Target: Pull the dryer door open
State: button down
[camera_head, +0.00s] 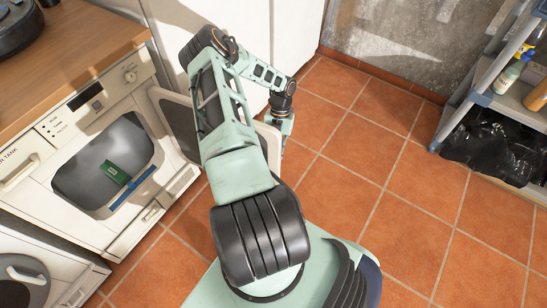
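The dryer (48,150) is the white front-loading machine at the left under the wooden worktop. Its door (178,122) stands swung out to the right, well away from the front, leaving the dark opening (85,178) exposed. My arm crosses in front of the door and hides its middle; a pale part of it seems to show again right of the arm. My gripper (286,128) points down near that far edge. It is small and partly hidden, so I cannot tell whether it touches the door or whether its fingers are open.
A green item (115,172) and a blue strip (133,187) show at the opening. Another white machine (45,268) stands at lower left. A shelf rack (480,98) with bottles and a black bag (497,145) is at right. The tiled floor between is clear.

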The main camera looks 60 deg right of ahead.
jog(key=shift+d, duration=0.1)
dwell(0.3)
jog(key=c, duration=1.9)
grip_release()
jog(key=shift+c, duration=0.2)
jog(key=v, duration=1.2)
